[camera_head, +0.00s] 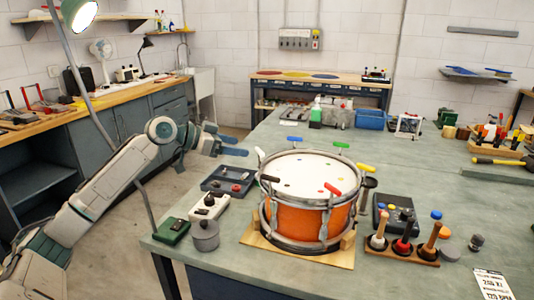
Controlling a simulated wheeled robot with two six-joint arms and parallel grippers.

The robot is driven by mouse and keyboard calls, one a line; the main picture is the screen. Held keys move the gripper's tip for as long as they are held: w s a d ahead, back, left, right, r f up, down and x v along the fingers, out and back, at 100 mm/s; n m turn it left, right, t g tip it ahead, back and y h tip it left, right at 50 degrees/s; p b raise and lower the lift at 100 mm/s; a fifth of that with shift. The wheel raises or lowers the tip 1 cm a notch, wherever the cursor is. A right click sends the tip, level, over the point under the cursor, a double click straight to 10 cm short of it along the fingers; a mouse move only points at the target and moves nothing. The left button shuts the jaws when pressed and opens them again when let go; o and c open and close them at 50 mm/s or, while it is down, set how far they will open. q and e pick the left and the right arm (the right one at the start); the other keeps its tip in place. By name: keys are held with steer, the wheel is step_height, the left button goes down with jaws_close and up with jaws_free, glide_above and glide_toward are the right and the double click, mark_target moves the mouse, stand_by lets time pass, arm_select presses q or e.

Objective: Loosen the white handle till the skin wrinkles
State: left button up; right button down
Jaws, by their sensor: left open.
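The orange drum (309,221) stands upright in a wooden cradle on the bench. Its white skin (300,174) bears a few small coloured dots; at this size I cannot tell whether it is wrinkled. A small white handle (260,154) stands at the rim's back left, partly against the pale bench. Blue (295,138), green (336,144), yellow (366,167), red (333,188) and black (270,178) handles sit around the rim. My left gripper (240,146) is open and empty, left of the white handle and apart from it. My right gripper is out of view.
A dark tray (228,181), a white box (209,206), a grey pot (205,236) and a green box (172,231) stand left of the drum.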

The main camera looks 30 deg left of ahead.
mark_target(258, 151)
arm_select(q)
steer(key=p+x, duration=0.3)
steer(key=x, duration=0.7)
steer(key=shift+w+d+f, duration=0.1)
steer(key=shift+w+f, duration=0.05)
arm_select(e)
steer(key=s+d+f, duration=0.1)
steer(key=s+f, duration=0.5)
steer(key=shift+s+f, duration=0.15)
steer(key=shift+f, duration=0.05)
arm_select(q)
steer(key=shift+c, duration=0.2)
steer(key=c, duration=1)
